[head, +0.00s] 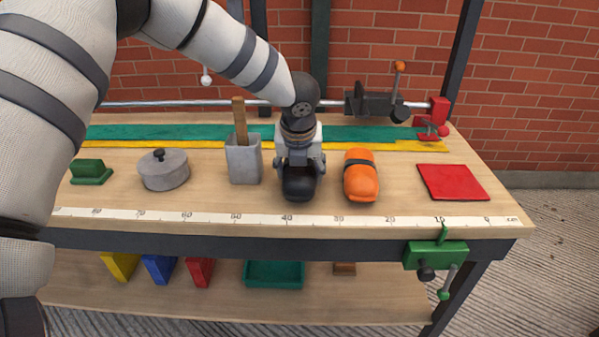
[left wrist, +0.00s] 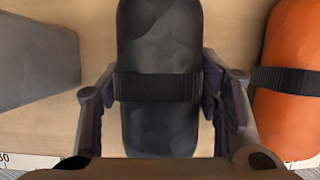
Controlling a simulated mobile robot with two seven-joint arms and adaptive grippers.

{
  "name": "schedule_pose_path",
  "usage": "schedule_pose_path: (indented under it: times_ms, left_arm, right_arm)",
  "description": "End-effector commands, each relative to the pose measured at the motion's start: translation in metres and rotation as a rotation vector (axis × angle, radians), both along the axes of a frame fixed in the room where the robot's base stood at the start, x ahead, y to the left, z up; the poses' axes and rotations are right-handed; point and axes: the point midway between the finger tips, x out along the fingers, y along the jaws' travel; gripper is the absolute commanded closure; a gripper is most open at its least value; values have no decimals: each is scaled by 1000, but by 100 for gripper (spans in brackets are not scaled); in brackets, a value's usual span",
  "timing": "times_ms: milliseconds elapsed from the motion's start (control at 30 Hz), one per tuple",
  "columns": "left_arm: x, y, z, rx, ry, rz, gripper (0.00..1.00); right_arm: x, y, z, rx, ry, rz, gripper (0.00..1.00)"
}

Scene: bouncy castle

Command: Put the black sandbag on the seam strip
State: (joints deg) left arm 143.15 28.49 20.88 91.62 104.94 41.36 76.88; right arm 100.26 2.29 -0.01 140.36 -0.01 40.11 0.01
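The black sandbag (head: 298,184) lies on the workbench, with a dark strap around its middle. It also shows in the left wrist view (left wrist: 160,125). My left gripper (head: 299,168) reaches down over it, with one finger on each side of the bag in the left wrist view (left wrist: 160,100). The fingers look open, with a thin gap at the left finger; the right finger is very near or touching the bag. A long green strip (head: 200,132) edged by a yellow strip (head: 400,146) runs along the back of the bench; this looks like the seam strip. My right gripper is not in view.
An orange sandbag (head: 361,176) lies close right of the black one. A grey holder (head: 243,160) with a wooden handle stands close left. A lidded grey pot (head: 164,170), a red pad (head: 452,183) and a rail clamp (head: 378,104) are also there.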

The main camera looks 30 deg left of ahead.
Motion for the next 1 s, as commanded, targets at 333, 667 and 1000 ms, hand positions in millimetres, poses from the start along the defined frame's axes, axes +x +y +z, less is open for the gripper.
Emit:
schedule_pose_path:
  times_ms: [333,667,1000]
  left_arm:
    - [1,0,1,0,-2,1,100]
    - [2,0,29,0,-8,0,100]
    - [-34,-39,104,2,-18,-4,100]
  right_arm:
    - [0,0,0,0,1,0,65]
    - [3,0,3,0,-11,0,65]
    - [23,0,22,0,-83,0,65]
